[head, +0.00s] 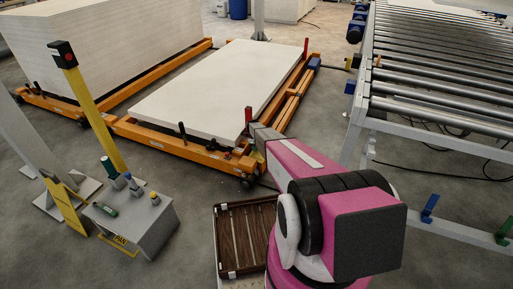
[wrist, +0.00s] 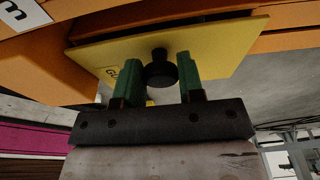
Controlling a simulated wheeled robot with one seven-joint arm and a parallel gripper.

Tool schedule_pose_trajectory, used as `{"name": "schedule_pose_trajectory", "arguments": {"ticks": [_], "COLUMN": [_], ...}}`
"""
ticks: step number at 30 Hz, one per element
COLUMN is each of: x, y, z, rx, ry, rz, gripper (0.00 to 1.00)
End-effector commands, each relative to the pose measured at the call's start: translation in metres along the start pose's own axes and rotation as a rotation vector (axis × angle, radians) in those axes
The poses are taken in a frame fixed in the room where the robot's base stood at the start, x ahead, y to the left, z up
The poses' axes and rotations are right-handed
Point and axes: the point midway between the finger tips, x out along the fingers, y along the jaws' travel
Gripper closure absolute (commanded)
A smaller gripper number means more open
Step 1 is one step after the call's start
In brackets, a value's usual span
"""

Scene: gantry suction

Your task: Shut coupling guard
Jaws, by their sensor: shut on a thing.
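The coupling guard is a yellow plate (wrist: 222,48) on the orange frame, filling the upper middle of the wrist view. A black knob (wrist: 160,75) stands out from its face. My gripper (wrist: 158,68) has its two green fingers on either side of the knob and is shut on it. A dark marking shows on the plate left of the knob. In the head view my pink arm reaches to the near right corner of the orange frame (head: 185,146). The arm hides most of the guard and the fingers there.
A white slab (head: 215,88) lies on the orange frame. A roller conveyor (head: 440,75) stands at the right. A brown slatted tray (head: 232,245) is nearest me.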

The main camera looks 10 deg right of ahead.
Motion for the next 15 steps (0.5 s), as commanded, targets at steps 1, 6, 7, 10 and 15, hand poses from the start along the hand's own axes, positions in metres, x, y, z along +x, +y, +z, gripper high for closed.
{"name": "schedule_pose_trajectory", "arguments": {"ticks": [1,6,7,10,15], "x": [0.0012,0.0013,0.0013,0.0014,0.0012], "y": [-0.0006,-0.0005,-0.0005,-0.0005,-0.0003], "z": [0.0006,0.0005,0.0005,0.0005,0.0003], "rx": [0.0,0.0,0.0,0.0,0.0], "ry": [0.0,0.0,0.0,0.0,0.0], "rz": [-0.001,-0.001,-0.001,0.0,0.0], "gripper": [1.0,1.0,1.0,1.0,0.4]}}
